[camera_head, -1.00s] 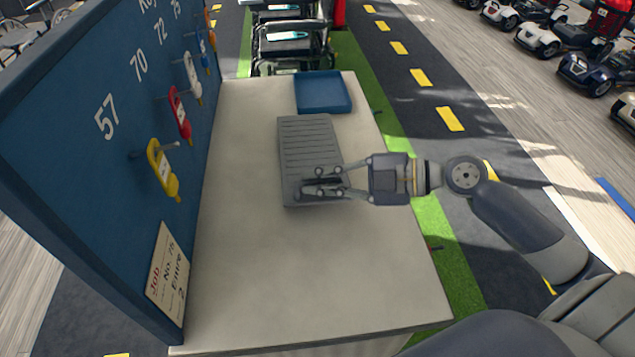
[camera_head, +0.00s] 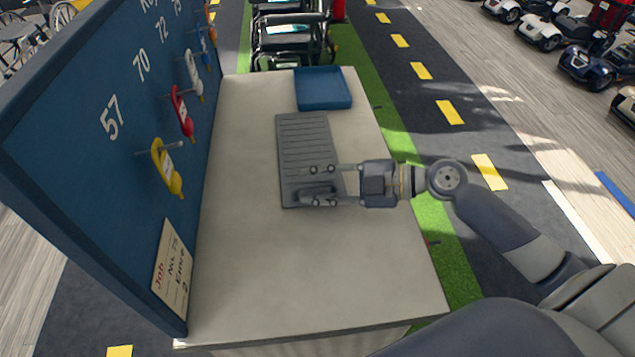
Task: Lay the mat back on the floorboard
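The grey ribbed mat (camera_head: 304,140) lies flat on the pale bench top (camera_head: 270,265), below the blue tray in the picture. A dark raised grip or recess (camera_head: 318,190) shows near the mat's near end. My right gripper (camera_head: 317,187) is over this near end, reaching in from the right. Its two fingers are spread, one on each side of the dark part. Whether they touch the mat is hard to tell. My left gripper is out of view. I cannot make out a scooter floorboard near the bench.
A blue tray (camera_head: 323,88) sits at the bench's far end. A blue key board (camera_head: 100,170) with several coloured key tags and a job card (camera_head: 172,272) stands along the left. The bench's near part is clear. Scooters (camera_head: 590,60) stand far right.

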